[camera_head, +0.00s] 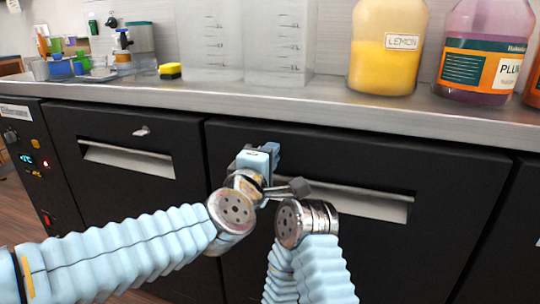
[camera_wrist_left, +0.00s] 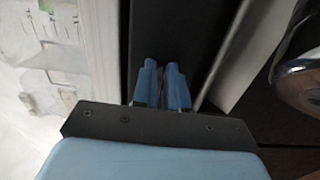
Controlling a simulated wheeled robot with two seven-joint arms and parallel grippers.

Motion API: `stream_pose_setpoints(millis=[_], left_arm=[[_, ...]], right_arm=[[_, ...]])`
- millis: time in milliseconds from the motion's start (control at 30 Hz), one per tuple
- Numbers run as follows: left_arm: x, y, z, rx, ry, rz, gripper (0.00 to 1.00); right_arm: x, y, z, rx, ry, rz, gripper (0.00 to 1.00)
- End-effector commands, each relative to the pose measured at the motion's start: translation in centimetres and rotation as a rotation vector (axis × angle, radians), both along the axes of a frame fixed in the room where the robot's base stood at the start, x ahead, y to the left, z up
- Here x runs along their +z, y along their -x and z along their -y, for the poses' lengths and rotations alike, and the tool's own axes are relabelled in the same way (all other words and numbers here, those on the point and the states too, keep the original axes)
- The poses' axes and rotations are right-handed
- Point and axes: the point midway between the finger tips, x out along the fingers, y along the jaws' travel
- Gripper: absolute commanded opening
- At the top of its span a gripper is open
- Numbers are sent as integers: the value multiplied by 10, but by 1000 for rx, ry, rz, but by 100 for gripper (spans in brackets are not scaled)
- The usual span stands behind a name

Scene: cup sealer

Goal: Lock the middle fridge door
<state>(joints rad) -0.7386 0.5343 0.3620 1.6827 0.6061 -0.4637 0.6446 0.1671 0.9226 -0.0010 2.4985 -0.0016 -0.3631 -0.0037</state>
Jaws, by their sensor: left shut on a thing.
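The middle fridge door (camera_head: 400,248) is black and flush with the front, with a recessed metal handle (camera_head: 370,204). My left gripper (camera_head: 272,149) is at the upper left part of this door, under the counter edge. In the left wrist view its blue fingers (camera_wrist_left: 162,85) are close together against the dark front. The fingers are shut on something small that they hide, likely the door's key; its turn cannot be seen. The left door (camera_head: 105,187) has a small key in its lock (camera_head: 141,131). My right arm's wrist stands close on the right; its gripper does not show.
The steel counter (camera_head: 300,95) overhangs just above the gripper. It carries clear measuring containers (camera_head: 245,45), a yellow lemon jar (camera_head: 388,60), a plum jar (camera_head: 480,60) and a yellow sponge (camera_head: 170,71). A control panel (camera_head: 28,160) is at the far left.

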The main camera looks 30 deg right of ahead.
Motion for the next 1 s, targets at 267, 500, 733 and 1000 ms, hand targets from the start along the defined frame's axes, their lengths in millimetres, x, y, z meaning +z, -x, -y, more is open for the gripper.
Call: stream_pose_setpoints(millis=[267,500,733,1000], left_arm=[[-1,0,0,0,-2,-2,0],[-1,0,0,0,-1,-2,32],[0,2,-3,0,1,-1,32],[-1,34,-42,2,2,1,32]], right_arm=[[0,0,0,0,0,0,0],[0,0,0,0,0,0,0],[-1,0,0,0,0,0,0],[-12,-1,3,-6,4,3,0]])
